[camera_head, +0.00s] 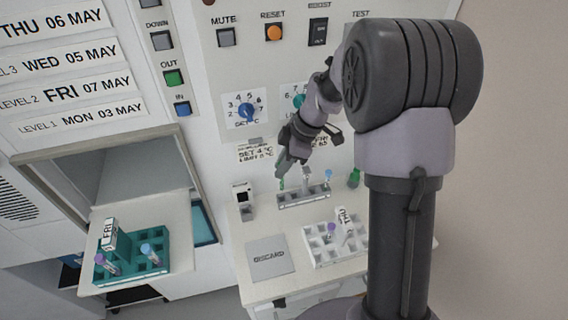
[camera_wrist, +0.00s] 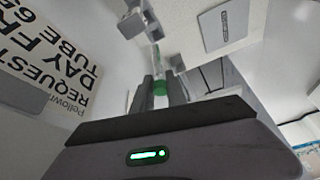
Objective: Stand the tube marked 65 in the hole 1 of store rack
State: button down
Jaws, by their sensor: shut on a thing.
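My gripper (camera_head: 284,166) is over the back of the desk, near the left end of a grey rack (camera_head: 290,202). In the wrist view my gripper (camera_wrist: 160,80) is shut on a green-capped tube (camera_wrist: 160,89), which also shows as a small green spot in the head view (camera_head: 282,184). No number is readable on it. The grey rack holds a blue-capped tube (camera_head: 328,174). I cannot tell which rack is the store rack.
A white rack (camera_head: 318,258) with a THU tag and a purple-capped tube stands at the desk's front right. A DISCARD mat (camera_head: 268,257) lies left of it. A small device (camera_head: 243,198) stands at the back left. A green bottle (camera_head: 353,178) stands at the back right.

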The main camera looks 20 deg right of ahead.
jog(key=shift+s+f+b, duration=0.25)
jog(key=shift+f+b, duration=0.25)
jog(key=shift+f, duration=0.5)
jog(key=shift+w+f, duration=0.15)
jog(key=shift+f, duration=0.25)
jog(key=shift+r, duration=0.1)
jog(key=shift+f+b, duration=0.4)
jog(key=shift+b, duration=0.7)
jog(key=shift+f, duration=0.2)
jog(key=shift+f+b, duration=0.35)
jog(key=shift+b, duration=0.25)
jog(key=shift+f, duration=0.15)
jog(key=shift+f+b, duration=0.35)
jog(key=shift+b, duration=0.25)
